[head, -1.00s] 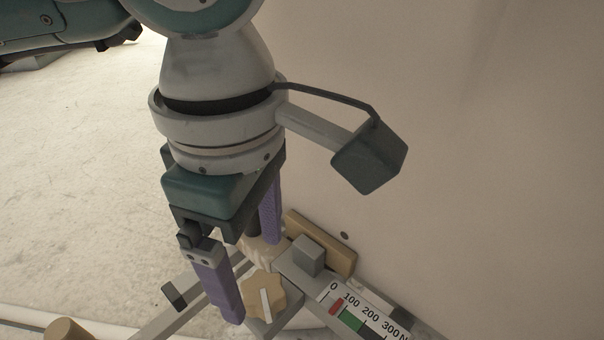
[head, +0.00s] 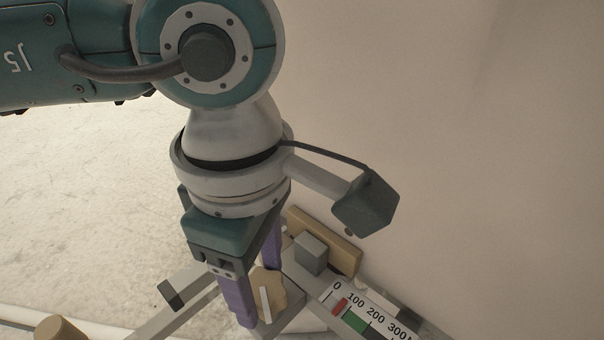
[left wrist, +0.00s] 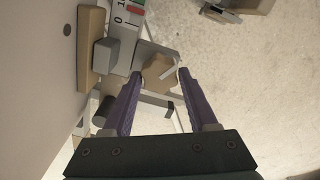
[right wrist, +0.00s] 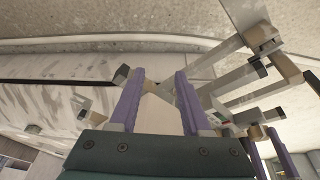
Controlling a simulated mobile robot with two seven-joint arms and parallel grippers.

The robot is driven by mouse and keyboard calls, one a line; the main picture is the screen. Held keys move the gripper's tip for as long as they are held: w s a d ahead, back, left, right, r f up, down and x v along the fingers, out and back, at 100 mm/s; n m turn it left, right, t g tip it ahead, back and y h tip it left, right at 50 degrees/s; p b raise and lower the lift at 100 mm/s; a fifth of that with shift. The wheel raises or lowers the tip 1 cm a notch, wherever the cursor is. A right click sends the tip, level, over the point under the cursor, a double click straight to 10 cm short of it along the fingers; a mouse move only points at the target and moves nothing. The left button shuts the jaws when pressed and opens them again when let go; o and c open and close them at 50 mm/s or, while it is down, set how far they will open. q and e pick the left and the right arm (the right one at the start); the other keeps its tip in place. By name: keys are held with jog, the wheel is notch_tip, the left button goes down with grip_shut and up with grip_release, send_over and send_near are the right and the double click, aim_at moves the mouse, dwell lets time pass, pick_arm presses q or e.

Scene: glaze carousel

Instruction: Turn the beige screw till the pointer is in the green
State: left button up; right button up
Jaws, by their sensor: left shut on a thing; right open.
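I cannot tell whether the red mark is the pointer. My right gripper (right wrist: 160,80) is open and empty, away from the screw.
A grey block (head: 310,253) and a beige plate (head: 338,245) stand just behind the screw, by the pale wall. Grey bars (head: 160,320) run to the lower left, with a beige cylinder (head: 62,328) there. The pale floor at left is clear.

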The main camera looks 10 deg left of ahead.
aim_at(261, 285)
pick_arm(q)
jog(key=c, duration=0.7)
jog(key=shift+m+b, duration=0.45)
jog(key=shift+m, duration=0.35)
jog(key=o, duration=1.4)
jog(key=shift+r, duration=0.1)
notch_tip(261, 285, up, 10)
jog(key=p, duration=0.4)
